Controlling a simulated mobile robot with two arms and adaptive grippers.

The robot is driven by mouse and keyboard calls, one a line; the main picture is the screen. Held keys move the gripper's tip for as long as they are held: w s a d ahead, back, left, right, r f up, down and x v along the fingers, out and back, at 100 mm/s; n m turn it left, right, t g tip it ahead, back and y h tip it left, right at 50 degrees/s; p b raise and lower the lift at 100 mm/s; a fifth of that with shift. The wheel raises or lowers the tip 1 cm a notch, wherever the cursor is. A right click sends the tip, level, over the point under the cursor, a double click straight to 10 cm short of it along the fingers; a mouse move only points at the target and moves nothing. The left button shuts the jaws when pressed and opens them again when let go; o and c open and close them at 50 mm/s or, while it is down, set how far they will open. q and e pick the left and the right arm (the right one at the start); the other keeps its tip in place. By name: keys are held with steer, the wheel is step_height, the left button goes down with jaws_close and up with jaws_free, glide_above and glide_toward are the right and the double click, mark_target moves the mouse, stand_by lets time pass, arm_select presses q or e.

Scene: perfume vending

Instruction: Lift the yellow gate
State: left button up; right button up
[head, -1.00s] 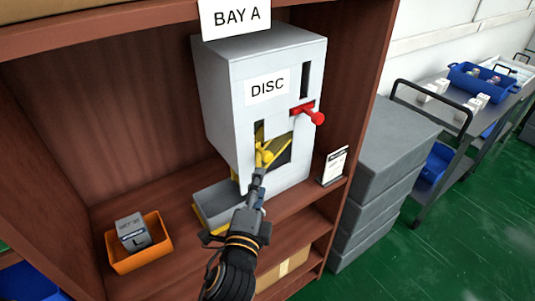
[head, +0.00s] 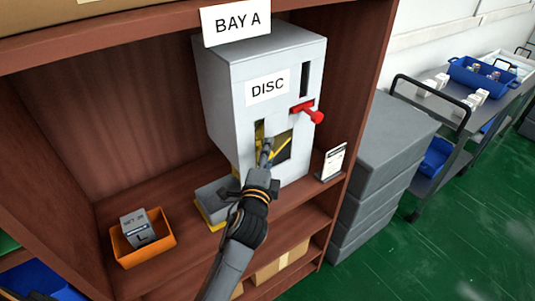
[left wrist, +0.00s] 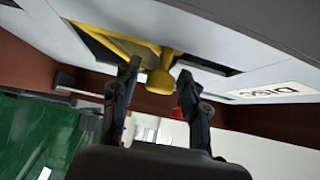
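The yellow gate (head: 281,148) sits in the opening on the front of the grey DISC machine (head: 230,100). In the head view my left gripper (head: 266,150) is at the opening and covers the gate's knob. In the left wrist view the yellow gate (left wrist: 125,45) shows with its rounded knob (left wrist: 160,80) pointing out. My left gripper (left wrist: 158,80) is open there, one finger on each side of the knob. I cannot tell whether a finger touches it. My right gripper is not in view.
A red lever (head: 309,113) sticks out above and right of the opening. A grey tray (head: 212,200) is below the machine. An orange bin (head: 160,249) holding a grey box (head: 137,228) stands on the shelf at left. A small sign (head: 333,163) stands at right.

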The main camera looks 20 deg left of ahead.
arm_select(q)
jaws_close()
step_height(320, 180, up, 7)
steer(key=p, duration=0.6)
steer(key=shift+p, duration=0.3)
steer(key=shift+f, duration=0.15)
steer(key=shift+o, duration=1.5)
jaws_free()
steer(key=shift+f, duration=0.1)
steer(key=s+d, duration=0.1)
steer(key=s, duration=1.1)
steer(key=shift+d, duration=0.25)
